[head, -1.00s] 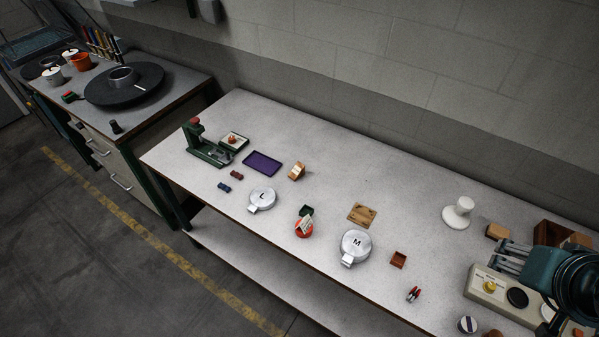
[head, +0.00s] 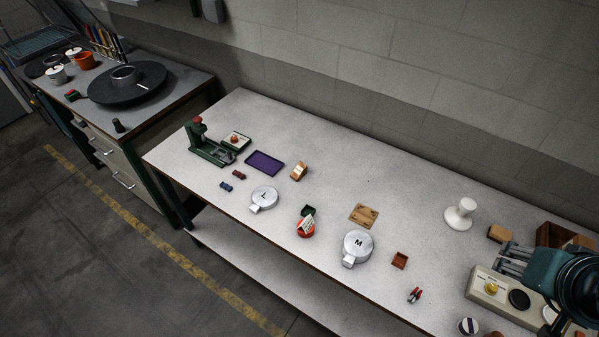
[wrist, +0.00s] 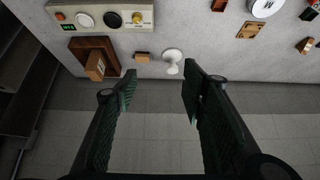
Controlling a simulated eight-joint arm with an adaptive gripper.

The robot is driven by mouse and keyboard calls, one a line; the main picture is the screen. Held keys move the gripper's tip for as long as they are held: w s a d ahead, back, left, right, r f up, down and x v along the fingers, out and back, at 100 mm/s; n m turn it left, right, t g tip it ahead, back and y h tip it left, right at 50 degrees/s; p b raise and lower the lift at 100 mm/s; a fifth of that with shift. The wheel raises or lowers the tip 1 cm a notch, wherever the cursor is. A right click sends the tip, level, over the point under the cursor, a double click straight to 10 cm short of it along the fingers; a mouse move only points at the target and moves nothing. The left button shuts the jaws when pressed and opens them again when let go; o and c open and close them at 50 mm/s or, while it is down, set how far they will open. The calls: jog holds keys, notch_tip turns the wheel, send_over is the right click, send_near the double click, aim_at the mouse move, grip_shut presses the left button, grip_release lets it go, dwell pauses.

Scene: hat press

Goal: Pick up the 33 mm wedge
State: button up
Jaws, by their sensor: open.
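No size marking can be read, so I cannot tell which piece is the 33 mm wedge. A tan block with a pale label (wrist: 95,67) leans at the dark wooden tray (wrist: 84,43) in the wrist view. A small plain tan block (head: 499,233) lies beside that tray, and it also shows in the wrist view (wrist: 142,58). Another tan piece with a pale label (head: 299,171) stands near the purple tray. My gripper (wrist: 160,72) is open and empty, with its fingers apart above the bench. In the head view it is at the right (head: 509,262).
A white stand (head: 460,214) is near the back edge. A control box (head: 497,292) is below my gripper. Discs marked L (head: 264,198) and M (head: 357,245), a wooden plate (head: 364,215) and a green press (head: 208,145) stand farther left. The bench between stand and plate is clear.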

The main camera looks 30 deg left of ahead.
jog(key=w+a+r+n+g+y, duration=0.1)
jog(key=w+a+r+n+g, duration=0.2)
jog(key=w+a+n, duration=1.4)
jog(key=n+g+h+p, duration=0.1)
jog(key=n+g, duration=0.3)
jog(key=n, duration=1.3)
send_over(300, 168)
notch_tip(300, 168, down, 29)
jog(key=shift+r, duration=0.2)
jog(key=shift+f, duration=0.15)
jog(key=shift+f, duration=0.15)
jog(key=shift+f, duration=1.15)
jog(key=shift+f, duration=0.1)
